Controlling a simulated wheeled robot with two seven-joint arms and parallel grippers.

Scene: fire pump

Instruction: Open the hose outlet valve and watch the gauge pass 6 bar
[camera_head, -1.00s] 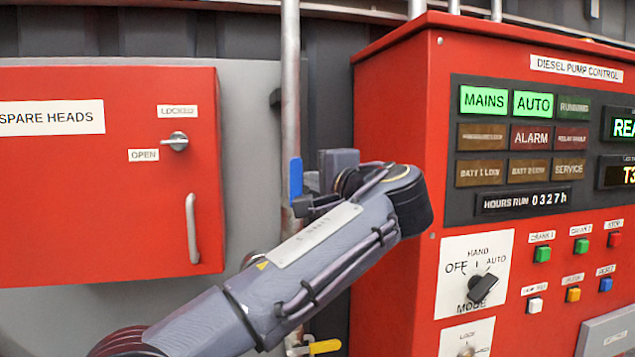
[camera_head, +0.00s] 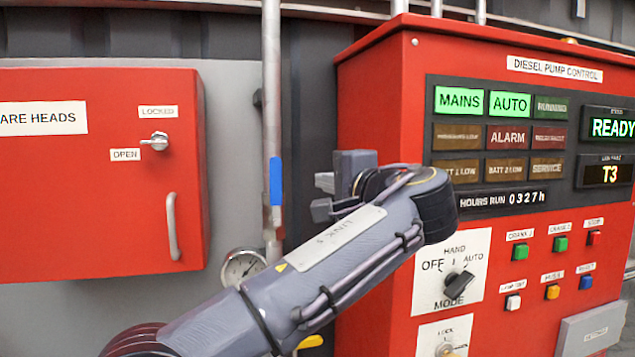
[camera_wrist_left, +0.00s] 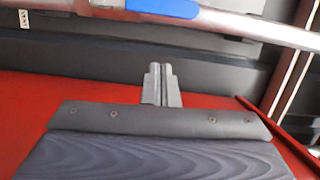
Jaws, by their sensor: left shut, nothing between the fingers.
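A blue valve lever (camera_head: 276,181) points upright along a vertical grey pipe (camera_head: 271,70), between the red cabinet and the pump panel. It also shows in the left wrist view, along the pipe at the top (camera_wrist_left: 165,8). A round white gauge (camera_head: 243,267) sits low, left of the pipe; my arm covers part of its lower edge, and its reading is too small to tell. My left gripper (camera_head: 318,196) is just right of the lever, apart from it. In the wrist view its fingers (camera_wrist_left: 161,82) are together and empty, short of the pipe. My right gripper is not in view.
A red diesel pump control panel (camera_head: 375,130) stands close on the right, beside my left wrist. A red spare heads cabinet (camera_head: 85,210) with a handle is on the left. A yellow lever (camera_head: 310,342) shows below my forearm.

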